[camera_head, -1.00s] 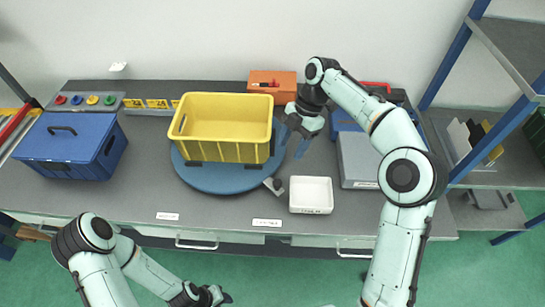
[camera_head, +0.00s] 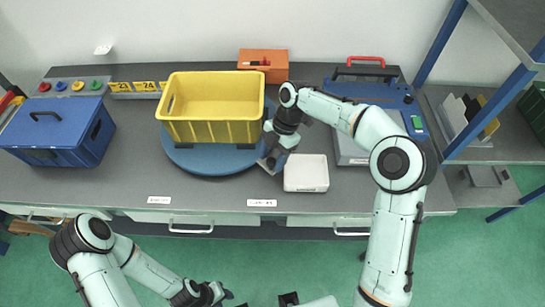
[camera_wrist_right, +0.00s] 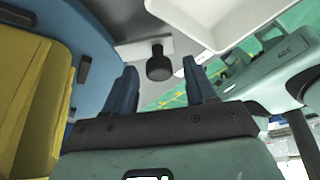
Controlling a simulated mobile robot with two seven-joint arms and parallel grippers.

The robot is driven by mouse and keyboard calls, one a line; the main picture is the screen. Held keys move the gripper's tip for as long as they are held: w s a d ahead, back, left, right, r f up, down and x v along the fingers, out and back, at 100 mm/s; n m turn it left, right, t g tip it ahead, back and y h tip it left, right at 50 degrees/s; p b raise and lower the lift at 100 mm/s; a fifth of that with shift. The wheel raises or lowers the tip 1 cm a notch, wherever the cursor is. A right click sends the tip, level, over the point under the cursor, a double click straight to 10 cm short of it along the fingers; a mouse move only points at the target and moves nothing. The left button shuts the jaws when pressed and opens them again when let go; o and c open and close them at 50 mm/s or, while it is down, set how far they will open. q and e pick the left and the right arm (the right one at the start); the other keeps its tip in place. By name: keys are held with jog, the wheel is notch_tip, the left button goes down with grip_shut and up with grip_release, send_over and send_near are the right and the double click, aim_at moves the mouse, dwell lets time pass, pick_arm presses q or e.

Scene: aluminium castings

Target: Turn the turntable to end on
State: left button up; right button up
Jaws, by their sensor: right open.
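The blue round turntable (camera_head: 205,164) sits on the grey bench in the head view, with a yellow crate (camera_head: 212,131) on top. In the right wrist view the turntable (camera_wrist_right: 98,52) curves along the left beside the crate (camera_wrist_right: 38,95). A dark round knob (camera_wrist_right: 159,66) on a grey plate stands by its rim. My right gripper (camera_head: 270,160) is at the turntable's right front edge. In the wrist view its fingers (camera_wrist_right: 160,88) are open, with the knob beyond the gap between them. My left gripper (camera_head: 224,294) hangs over the floor in front of the bench; its finger gap is unclear.
A white tray (camera_head: 306,186) lies close to the right gripper. A blue lidded box (camera_head: 60,140) stands left, an orange box (camera_head: 263,58) behind, and a blue case (camera_head: 375,93) at back right. Coloured buttons (camera_head: 78,86) are at back left.

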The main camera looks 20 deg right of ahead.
grip_shut()
jog(key=shift+a, duration=0.1)
